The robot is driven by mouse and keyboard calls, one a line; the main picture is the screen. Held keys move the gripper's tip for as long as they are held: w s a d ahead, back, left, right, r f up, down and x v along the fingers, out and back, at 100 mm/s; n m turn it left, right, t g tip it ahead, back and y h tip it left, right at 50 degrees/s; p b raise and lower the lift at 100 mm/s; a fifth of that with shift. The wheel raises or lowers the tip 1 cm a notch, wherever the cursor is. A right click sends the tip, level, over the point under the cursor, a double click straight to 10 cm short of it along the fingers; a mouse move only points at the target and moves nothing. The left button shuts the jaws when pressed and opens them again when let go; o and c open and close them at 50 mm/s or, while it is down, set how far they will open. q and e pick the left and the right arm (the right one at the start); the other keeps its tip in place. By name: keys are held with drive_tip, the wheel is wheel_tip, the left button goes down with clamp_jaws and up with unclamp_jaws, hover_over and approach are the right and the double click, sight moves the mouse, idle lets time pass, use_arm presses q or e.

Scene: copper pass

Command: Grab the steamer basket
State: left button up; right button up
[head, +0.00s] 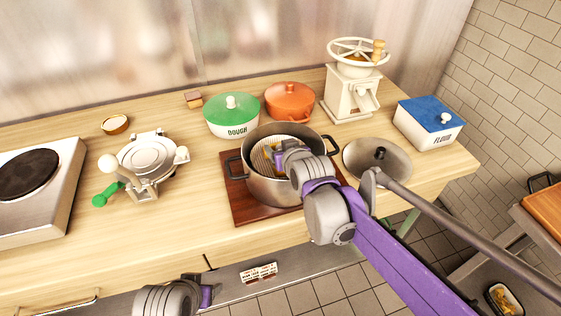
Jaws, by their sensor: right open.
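The steamer basket (258,161) is a round, ribbed, pale piece inside the grey metal pot (262,192). Only its left part shows clearly; my right gripper and wrist cover the rest. The pot has dark side handles and stands on a dark red-brown board. My right gripper (272,153) reaches down into the pot's mouth from the right, at the basket. Its jaws are open, though the fingertips are small and partly hidden; I cannot tell whether they touch the basket. A part of my left arm shows at the bottom edge, but its jaws do not show.
A grey lid (400,165) with a dark knob lies right of the pot. Behind are a green dough pot (232,121), an orange pot (290,105) and a cream grinder (350,97). A press (148,160) and hot plate (40,190) stand left. Bare counter lies between press and board.

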clamp_jaws()
idle(1.4)
